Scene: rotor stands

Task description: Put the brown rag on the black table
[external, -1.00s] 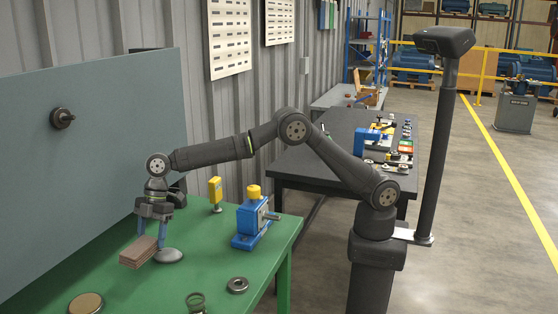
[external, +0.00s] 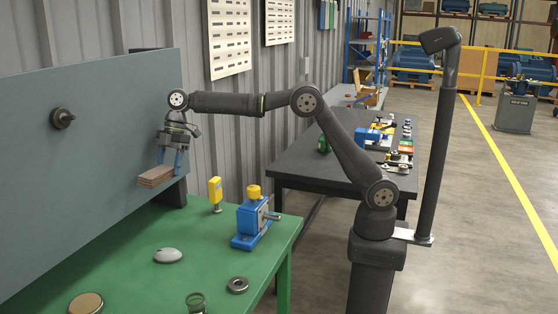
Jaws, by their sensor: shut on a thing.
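The brown rag (external: 155,177) is a folded, layered block held in my gripper (external: 168,164). My gripper points down with its blue fingers shut on the rag. It holds the rag in the air above the green table, in front of the grey panel. The black table (external: 290,162) stands behind and to the right of the green table, with parts on its right side and a bare dark stretch on its left and front.
The green table (external: 215,262) carries a grey oval thing (external: 168,255), a blue vise-like unit (external: 251,222), a yellow device (external: 215,190) and several round parts. The grey panel (external: 90,140) stands close behind my gripper. A camera post (external: 436,150) rises at right.

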